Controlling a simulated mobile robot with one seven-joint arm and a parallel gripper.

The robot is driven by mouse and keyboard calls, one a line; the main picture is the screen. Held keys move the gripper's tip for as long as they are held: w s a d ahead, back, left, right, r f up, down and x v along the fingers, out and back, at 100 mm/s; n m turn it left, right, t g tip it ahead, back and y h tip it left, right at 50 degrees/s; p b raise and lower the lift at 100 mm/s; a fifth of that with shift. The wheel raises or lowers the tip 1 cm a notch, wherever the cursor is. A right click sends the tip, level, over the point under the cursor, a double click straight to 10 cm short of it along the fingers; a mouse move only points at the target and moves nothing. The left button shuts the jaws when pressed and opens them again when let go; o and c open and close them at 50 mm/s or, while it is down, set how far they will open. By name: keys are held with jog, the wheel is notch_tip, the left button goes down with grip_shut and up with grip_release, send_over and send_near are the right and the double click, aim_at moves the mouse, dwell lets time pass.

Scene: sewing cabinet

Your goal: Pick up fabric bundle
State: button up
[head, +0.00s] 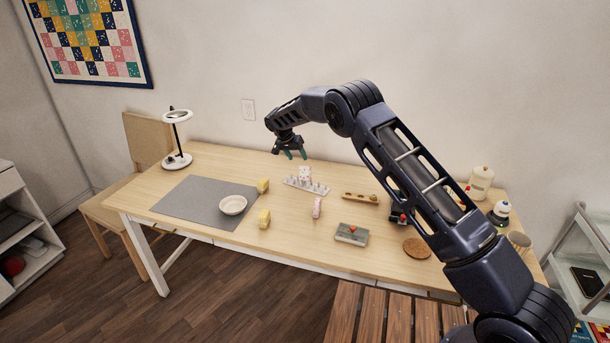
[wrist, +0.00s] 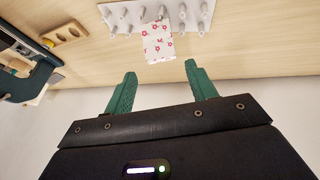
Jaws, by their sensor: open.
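A white fabric bundle with a pink flower print (head: 305,172) stands at the peg rack (head: 293,183), on its wall side. In the wrist view the bundle (wrist: 157,41) overlaps the row of pegs (wrist: 120,17); I cannot tell whether it rests on the rack or behind it. My gripper (head: 291,154) is open and empty near the wall, above the back of the table. In the wrist view its green fingers (wrist: 158,88) are spread, with the bundle ahead of the gap between them and apart from them. Other small bundle-like pieces are yellow (head: 263,186), yellow (head: 264,219) and pink (head: 317,208).
The table (head: 200,163) holds a white bowl (head: 233,206) on a grey mat (head: 187,201), a lamp (head: 177,160), a wooden holder (head: 360,198) and a grey box (head: 352,235). Bottles (head: 480,184) stand at the right. The wall is close behind my gripper.

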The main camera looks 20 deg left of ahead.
aim_at(304, 171)
jog(key=x, duration=0.5)
jog(key=shift+f, duration=0.3)
jog(key=shift+s+x, duration=0.15)
jog(key=shift+x, duration=1.15)
jog(key=shift+s+x, duration=0.15)
jog(key=shift+x, duration=1.2)
jog(key=c, duration=0.7)
